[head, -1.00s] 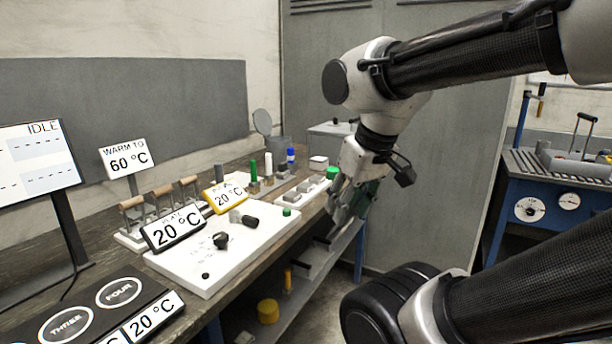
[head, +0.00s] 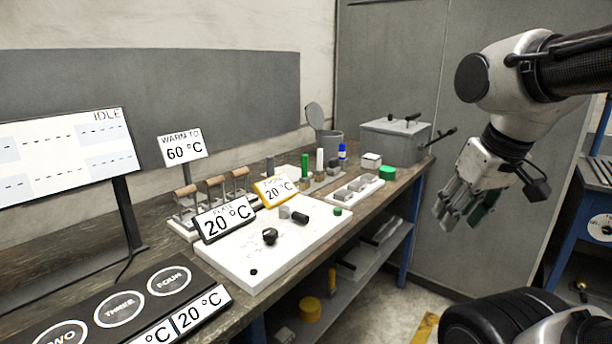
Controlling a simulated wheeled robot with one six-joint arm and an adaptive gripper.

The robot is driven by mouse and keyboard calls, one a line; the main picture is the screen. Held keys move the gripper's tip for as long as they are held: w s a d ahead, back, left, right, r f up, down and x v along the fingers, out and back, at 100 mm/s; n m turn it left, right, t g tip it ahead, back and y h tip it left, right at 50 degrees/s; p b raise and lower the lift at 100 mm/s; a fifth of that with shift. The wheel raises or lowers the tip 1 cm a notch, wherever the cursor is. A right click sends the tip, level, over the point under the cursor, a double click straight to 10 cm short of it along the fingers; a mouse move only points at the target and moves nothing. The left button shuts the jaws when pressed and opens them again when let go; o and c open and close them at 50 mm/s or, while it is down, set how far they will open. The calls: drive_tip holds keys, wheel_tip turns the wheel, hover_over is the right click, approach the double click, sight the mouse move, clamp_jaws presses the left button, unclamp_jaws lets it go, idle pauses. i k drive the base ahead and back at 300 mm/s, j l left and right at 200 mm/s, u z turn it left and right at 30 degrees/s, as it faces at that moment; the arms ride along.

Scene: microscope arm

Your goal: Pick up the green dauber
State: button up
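A green upright cylinder (head: 304,165), which looks like the green dauber, stands in a row on the bench (head: 400,188), left of a white one (head: 320,161) and a blue-topped one (head: 342,153). My gripper (head: 461,216) is in the air right of the bench, well apart from the green cylinder, fingers pointing down. Its fingers look spread, with nothing clearly held; a green patch shows on the right-hand finger.
Handled stamps (head: 213,186) and signs crowd the left. Open floor lies between bench and gripper.

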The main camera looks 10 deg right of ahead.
sight(303, 181)
drive_tip(key=u, duration=0.35)
drive_tip(key=i+l+u, duration=0.1)
drive_tip(key=u, duration=0.25)
drive_tip(key=l+u, duration=0.35)
drive_tip(key=i+l+u, duration=0.1)
drive_tip(key=l+u, duration=0.4)
drive_tip(key=l, duration=0.7)
drive_tip(key=l+u, duration=0.15)
drive_tip(key=l, duration=0.65)
drive_tip(key=k+l+u, duration=0.15)
drive_tip(key=l, duration=0.7)
drive_tip(key=i, duration=0.05)
